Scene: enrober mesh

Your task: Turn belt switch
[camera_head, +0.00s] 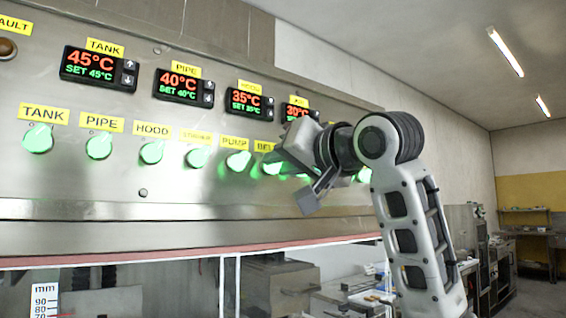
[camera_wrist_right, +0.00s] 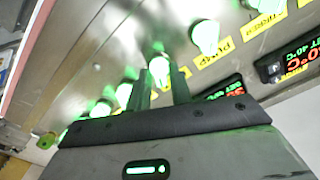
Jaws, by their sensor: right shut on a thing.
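The belt switch (camera_head: 271,166) is a green-lit knob below a yellow label (camera_head: 265,146) whose visible letters read "BEL"; the rest of the label is hidden by my gripper. My right gripper (camera_head: 280,164) is at this knob, coming in from the right. In the right wrist view the knob (camera_wrist_right: 159,68) glows green between the two fingers of my right gripper (camera_wrist_right: 163,78), which is shut on it. How far the knob is turned cannot be told. My left gripper is not in view.
The lit pump switch (camera_head: 238,160) is close on the left, with stirrer, hood, pipe (camera_head: 99,146) and tank (camera_head: 38,139) switches beyond. More lit knobs lie to the right, partly behind my arm. Temperature displays (camera_head: 184,86) are above. A red edge (camera_head: 180,254) runs below the panel.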

